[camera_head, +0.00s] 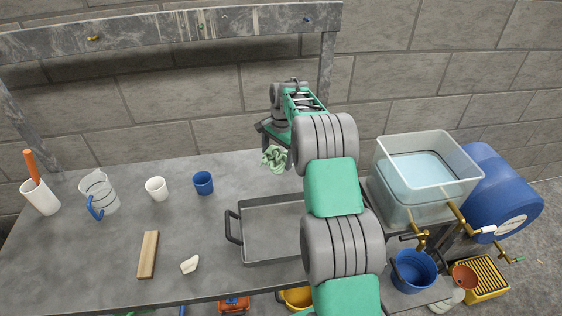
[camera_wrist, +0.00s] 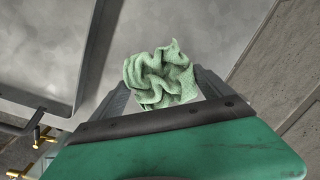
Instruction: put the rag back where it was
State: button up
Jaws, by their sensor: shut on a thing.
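The rag (camera_head: 275,158) is a crumpled light green cloth. My gripper (camera_head: 268,146) is shut on it and holds it above the grey table (camera_head: 215,255), near the table's back edge and behind the metal tray. In the wrist view the rag (camera_wrist: 158,76) sits between the two dark fingers of my gripper (camera_wrist: 163,84), bunched and hanging past their tips. Bare grey tabletop shows beyond it there. My arm hides part of the table and the right part of the tray.
A grey metal tray (camera_head: 272,252) with a dark handle lies at the table's middle. A blue cup (camera_head: 203,183), white cup (camera_head: 156,188), measuring jug (camera_head: 99,192), wooden block (camera_head: 148,255) and pale lump (camera_head: 190,264) stand left. A clear water tank (camera_head: 425,185) stands right.

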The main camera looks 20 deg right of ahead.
aim_at(281, 152)
jog(key=shift+w+d+f, duration=0.3)
jog(key=shift+d+f, duration=0.15)
jog(key=shift+f, duration=0.2)
jog(key=shift+w+d+f, duration=0.25)
jog(key=shift+d+f, duration=0.15)
jog(key=shift+f, duration=0.2)
jog(key=shift+d+f+p, duration=0.15)
jog(key=shift+f+p, duration=0.6)
jog(key=shift+f, duration=1.1)
jog(key=o, duration=1.1)
jog(key=shift+w+r, duration=0.1)
jog(key=shift+c, duration=0.2)
